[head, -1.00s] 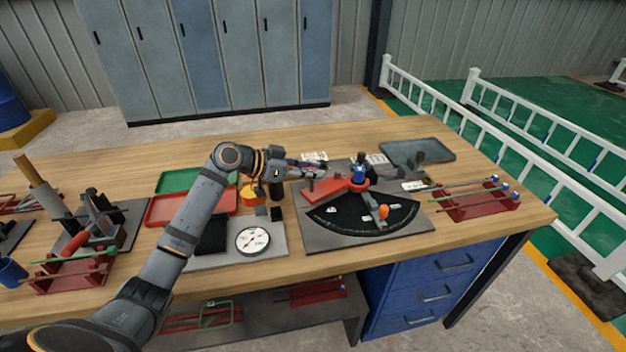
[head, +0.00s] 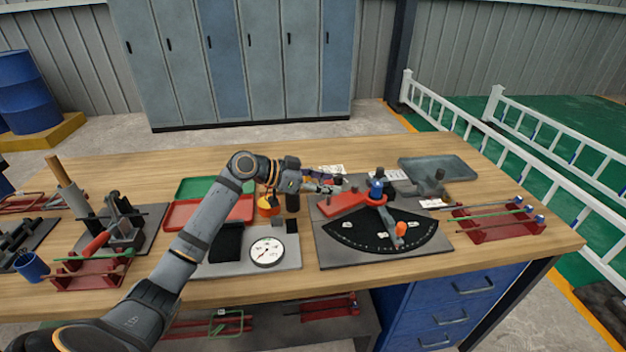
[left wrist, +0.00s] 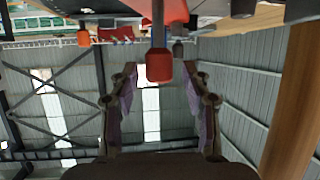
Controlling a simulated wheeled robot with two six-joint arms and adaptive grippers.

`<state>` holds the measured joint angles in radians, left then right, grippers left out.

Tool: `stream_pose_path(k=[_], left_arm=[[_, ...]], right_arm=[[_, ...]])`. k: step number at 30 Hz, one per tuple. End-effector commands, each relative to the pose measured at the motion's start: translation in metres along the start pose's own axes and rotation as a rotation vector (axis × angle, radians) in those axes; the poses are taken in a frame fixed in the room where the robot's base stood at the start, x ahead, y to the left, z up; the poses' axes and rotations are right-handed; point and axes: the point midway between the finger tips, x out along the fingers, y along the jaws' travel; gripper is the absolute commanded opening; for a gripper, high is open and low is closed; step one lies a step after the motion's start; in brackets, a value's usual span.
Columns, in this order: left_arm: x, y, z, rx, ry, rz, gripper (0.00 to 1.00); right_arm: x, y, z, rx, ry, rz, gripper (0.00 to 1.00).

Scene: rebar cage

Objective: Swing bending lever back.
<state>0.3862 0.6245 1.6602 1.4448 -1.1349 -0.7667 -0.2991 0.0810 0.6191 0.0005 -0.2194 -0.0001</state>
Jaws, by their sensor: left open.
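The bending tool stands on a grey plate (head: 345,254) on the bench, with a black fan-shaped scale (head: 365,234), a red bar (head: 345,204) and a blue pivot (head: 376,188). Its grey lever ends in an orange knob (head: 400,229) over the front of the scale. My left gripper (head: 338,187) is open above the left end of the red bar, away from the knob. In the left wrist view the fingers (left wrist: 160,90) stand apart, with a red block-ended part (left wrist: 158,70) showing between them; I cannot tell whether they touch it. My right gripper is not in view.
A white dial (head: 267,251) and red and green trays (head: 180,215) lie left of the tool. A red rack (head: 497,230) with rods stands to its right, and a grey tray (head: 437,168) lies behind. Bare wood shows along the front edge.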

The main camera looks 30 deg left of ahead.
Motion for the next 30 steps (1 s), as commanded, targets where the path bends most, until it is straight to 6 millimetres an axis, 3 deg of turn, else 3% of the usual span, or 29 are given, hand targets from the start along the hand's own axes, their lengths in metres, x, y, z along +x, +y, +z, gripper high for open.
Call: stream_pose_path(k=[9,15,21,30], left_arm=[[-0.064,-0.001,0.003,0.003,-0.012,-0.002,0.48],[-0.092,0.001,0.004,0.004,-0.01,0.004,0.48],[-0.106,0.001,0.002,0.003,-0.005,0.004,0.48],[-0.11,0.0,0.0,-0.001,-0.002,0.0,0.48]], right_arm=[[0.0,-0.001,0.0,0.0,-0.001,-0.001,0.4],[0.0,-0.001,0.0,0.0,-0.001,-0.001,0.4],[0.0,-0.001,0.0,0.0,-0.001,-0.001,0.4],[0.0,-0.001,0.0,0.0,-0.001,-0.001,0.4]])
